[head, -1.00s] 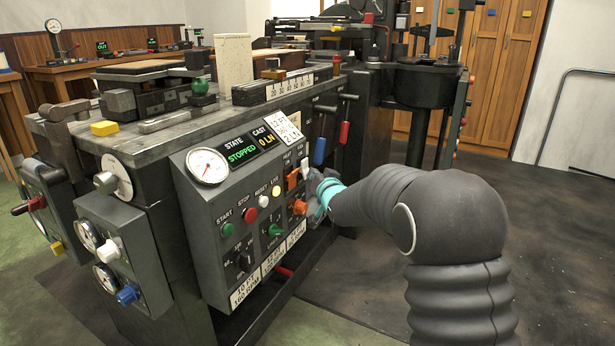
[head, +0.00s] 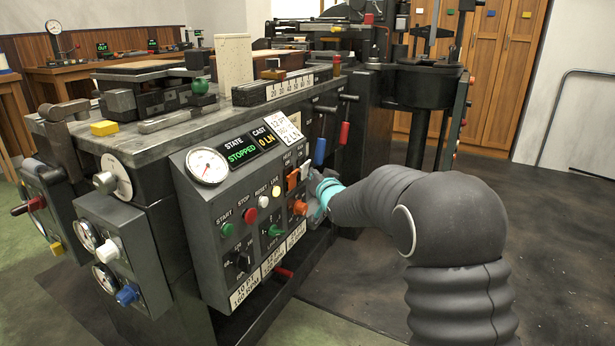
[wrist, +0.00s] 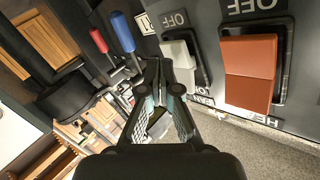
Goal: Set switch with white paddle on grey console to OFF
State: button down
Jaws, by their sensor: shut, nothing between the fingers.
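The white paddle (wrist: 178,54) of the switch stands in a dark frame on the grey console (head: 190,235). An upside-down OFF label (wrist: 174,20) is above it in the wrist view, and a FAN label below it is partly hidden. In the head view the paddle (head: 304,169) is small, at the console's upper right. My gripper (wrist: 160,72) is shut and empty, its fingertips right beside the paddle's left side. I cannot tell whether they touch it. In the head view my gripper (head: 318,185) hides part of the panel there.
An orange rocker (wrist: 249,72), labelled HEAT, sits close to the right of the white paddle in the wrist view. Blue (wrist: 122,32) and red (wrist: 99,41) lever handles are to the left. Open floor lies at right.

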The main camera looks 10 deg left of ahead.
jog(key=shift+s+d+r, duration=0.2)
jog(key=shift+d+r, duration=0.05)
jog(key=shift+d, duration=0.35)
jog(key=d, duration=0.1)
jog(key=s+d+r, duration=0.1)
jog(key=d, duration=0.1)
jog(key=d+p, duration=0.1)
jog(key=shift+s+d+r, duration=0.25)
jog(key=shift+s+r, duration=0.05)
jog(key=shift+r, duration=0.05)
dwell(0.3)
